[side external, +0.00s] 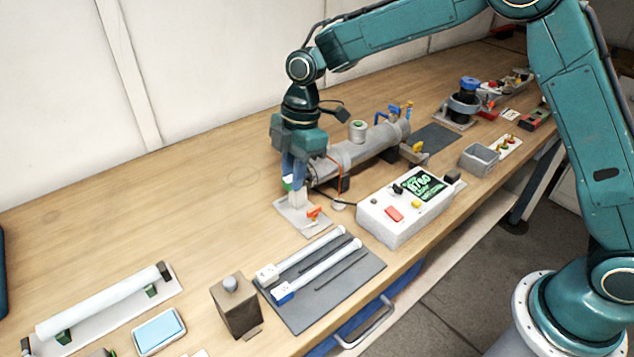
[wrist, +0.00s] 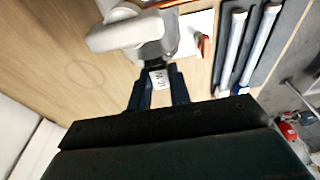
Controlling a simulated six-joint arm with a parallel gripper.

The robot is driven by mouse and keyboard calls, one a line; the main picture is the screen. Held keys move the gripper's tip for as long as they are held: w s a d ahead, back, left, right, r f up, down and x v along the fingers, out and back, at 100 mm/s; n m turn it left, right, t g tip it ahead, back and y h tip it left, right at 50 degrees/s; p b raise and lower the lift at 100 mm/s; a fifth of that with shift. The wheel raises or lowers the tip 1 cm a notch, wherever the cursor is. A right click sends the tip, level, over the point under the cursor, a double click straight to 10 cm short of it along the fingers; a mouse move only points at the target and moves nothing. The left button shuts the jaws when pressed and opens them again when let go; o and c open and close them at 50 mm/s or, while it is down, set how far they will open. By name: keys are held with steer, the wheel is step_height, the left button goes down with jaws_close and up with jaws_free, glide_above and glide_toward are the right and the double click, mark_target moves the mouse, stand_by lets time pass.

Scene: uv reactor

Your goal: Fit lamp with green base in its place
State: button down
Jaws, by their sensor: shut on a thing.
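My gripper (side external: 293,183) is at the near-left end of the grey cylindrical reactor (side external: 365,152), with its fingers pointing down. It is shut on the lamp with the green base (side external: 286,184); only a bit of green shows beside the fingers. In the wrist view, a white labelled end piece (wrist: 158,79) sits between my gripper's fingers (wrist: 160,92), close against the reactor's grey end (wrist: 155,50). The lamp's tube is not visible; I cannot tell how far it is inside the reactor.
A grey plate with an orange clip (side external: 315,213) lies beneath the gripper. A dark mat (side external: 322,309) holds two more lamps, one with a blue base (side external: 284,292). A white control box (side external: 385,228) stands in front of the reactor. The table at left behind is clear.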

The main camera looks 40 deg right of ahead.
steer(key=shift+d, duration=0.6)
steer(key=c, duration=1.2)
jaws_free()
step_height(320, 180, up, 14)
steer(key=d, duration=0.2)
steer(key=shift+d+f, duration=0.2)
steer(key=shift+d, duration=0.05)
